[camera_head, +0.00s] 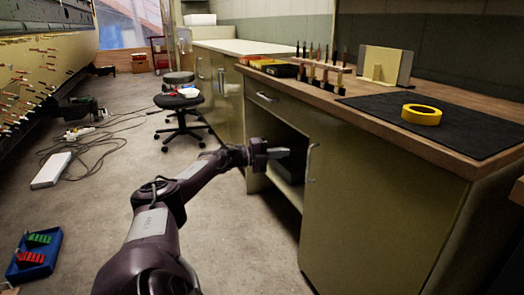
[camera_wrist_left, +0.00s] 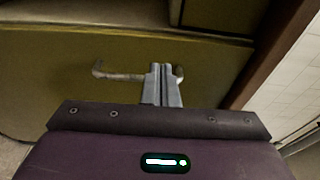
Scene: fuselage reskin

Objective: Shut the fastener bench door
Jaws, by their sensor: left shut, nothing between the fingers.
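The fastener bench door (camera_head: 375,205) is an olive panel below the worktop, with a slim metal handle (camera_head: 311,162) near its left edge. It stands open, with a dark compartment (camera_head: 288,140) showing left of its edge. My left gripper (camera_head: 279,153) is shut and empty, in front of the opening and just left of the handle. In the left wrist view its two grey fingers (camera_wrist_left: 164,84) lie together and overlap the handle (camera_wrist_left: 120,76) on an olive panel. I cannot tell whether they touch it. My right gripper is not in view.
The worktop carries a yellow tape roll (camera_head: 421,114) on a black mat (camera_head: 470,128) and several upright tools. A drawer (camera_head: 270,98) sits above the opening. A stool (camera_head: 180,100), cables and a blue tray (camera_head: 35,254) occupy the floor to the left.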

